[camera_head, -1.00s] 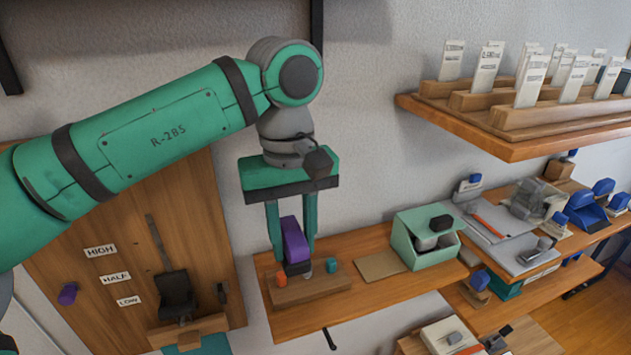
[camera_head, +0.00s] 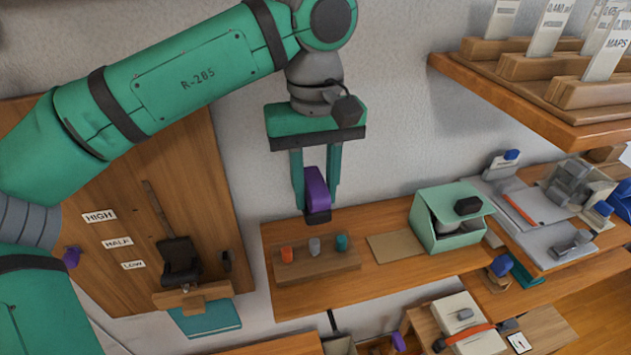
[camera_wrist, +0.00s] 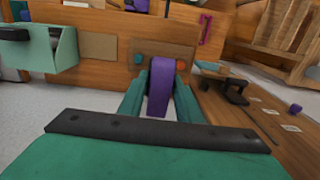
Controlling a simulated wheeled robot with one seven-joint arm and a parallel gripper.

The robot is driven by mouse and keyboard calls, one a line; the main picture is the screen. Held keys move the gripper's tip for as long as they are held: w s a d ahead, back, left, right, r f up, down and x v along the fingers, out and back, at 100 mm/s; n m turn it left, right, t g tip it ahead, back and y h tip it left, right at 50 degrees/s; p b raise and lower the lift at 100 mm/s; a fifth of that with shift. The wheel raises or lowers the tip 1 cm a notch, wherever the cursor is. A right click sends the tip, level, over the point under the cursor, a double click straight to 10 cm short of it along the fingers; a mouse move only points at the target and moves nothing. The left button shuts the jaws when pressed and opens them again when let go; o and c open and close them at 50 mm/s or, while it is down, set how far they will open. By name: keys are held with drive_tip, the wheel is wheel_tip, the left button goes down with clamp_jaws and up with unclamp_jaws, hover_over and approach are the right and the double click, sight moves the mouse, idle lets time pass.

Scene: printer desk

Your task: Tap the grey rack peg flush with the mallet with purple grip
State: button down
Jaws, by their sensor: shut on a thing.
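My gripper (camera_head: 316,205) is shut on the mallet with the purple grip (camera_head: 317,188). The mallet hangs upright between the fingers, its dark head (camera_head: 318,217) at the bottom, above the rack and apart from it. The grey peg (camera_head: 314,246) stands up out of the wooden rack (camera_head: 330,264), in the middle between an orange peg (camera_head: 286,254) and a teal peg (camera_head: 341,242). In the wrist view the purple grip (camera_wrist: 161,90) shows between the fingers, with the orange peg (camera_wrist: 181,65) and teal peg (camera_wrist: 138,58) beyond; the grey peg is hidden there.
The rack stands on a wooden shelf (camera_head: 290,301). A tan board (camera_head: 396,246) and a light-green open box (camera_head: 452,230) lie to its right. A wooden panel with labels and a dark lever (camera_head: 179,262) is at left. A higher shelf (camera_head: 520,105) juts out at upper right.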

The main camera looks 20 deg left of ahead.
sight(315, 215)
drive_tip(key=shift+f, duration=2.6)
drive_tip(key=shift+f, duration=0.4)
drive_tip(key=shift+r, duration=0.7)
drive_tip(key=shift+f, duration=0.85)
drive_tip(key=shift+r, duration=0.7)
